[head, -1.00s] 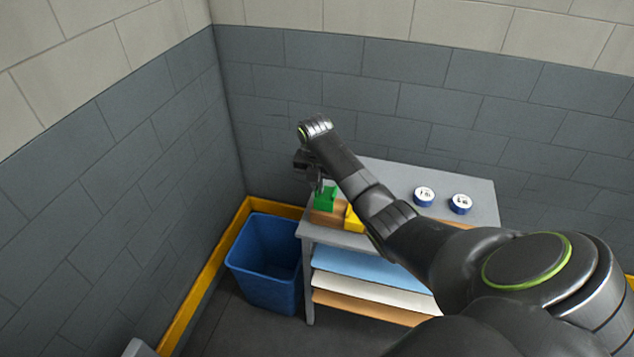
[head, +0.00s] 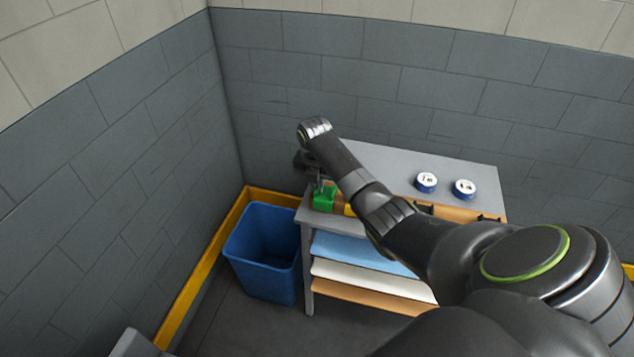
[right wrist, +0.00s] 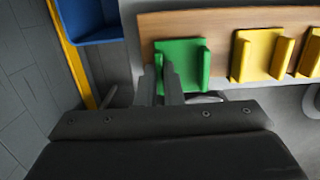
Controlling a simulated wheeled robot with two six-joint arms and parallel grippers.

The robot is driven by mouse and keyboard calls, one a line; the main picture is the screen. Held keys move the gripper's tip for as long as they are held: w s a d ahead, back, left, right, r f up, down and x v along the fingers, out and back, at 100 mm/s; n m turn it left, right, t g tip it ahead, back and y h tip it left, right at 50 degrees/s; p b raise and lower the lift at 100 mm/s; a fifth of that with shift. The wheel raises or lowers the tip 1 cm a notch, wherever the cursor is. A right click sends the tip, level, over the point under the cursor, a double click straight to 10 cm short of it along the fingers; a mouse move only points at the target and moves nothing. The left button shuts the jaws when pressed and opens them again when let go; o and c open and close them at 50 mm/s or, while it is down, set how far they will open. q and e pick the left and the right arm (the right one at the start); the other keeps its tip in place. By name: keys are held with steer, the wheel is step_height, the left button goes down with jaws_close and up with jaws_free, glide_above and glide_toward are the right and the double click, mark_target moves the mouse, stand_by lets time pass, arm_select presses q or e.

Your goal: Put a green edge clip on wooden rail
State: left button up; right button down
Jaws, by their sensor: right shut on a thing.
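My right gripper (head: 322,184) is shut on a green edge clip (head: 324,199) at the left end of the table. In the right wrist view, the fingertips (right wrist: 165,82) hold the green clip (right wrist: 194,52). It overlaps the front edge of the wooden rail (right wrist: 215,20), near the rail's left end. I cannot tell whether it is fully seated. The rail also shows in the head view (head: 455,213), partly hidden by my arm. A yellow clip (right wrist: 252,52) sits on the rail to the right of the green one. My left gripper is not in view.
Another yellow clip (right wrist: 311,52) is farther right along the rail. Two blue-and-white rolls (head: 426,182) stand on the grey table (head: 385,160). Coloured sheets (head: 360,252) lie on shelves below. A blue bin (head: 265,250) stands left of the table, near the walls.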

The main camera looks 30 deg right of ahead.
steer(key=shift+f, duration=0.2)
stand_by(0.6)
steer(key=c, duration=1.5)
jaws_free()
step_height(320, 180, up, 17)
steer(key=s+a+p, duration=0.1)
steer(key=p, duration=0.3)
steer(key=shift+s+a+r, duration=0.15)
steer(key=shift+s+a, duration=0.05)
steer(key=shift+a, duration=0.1)
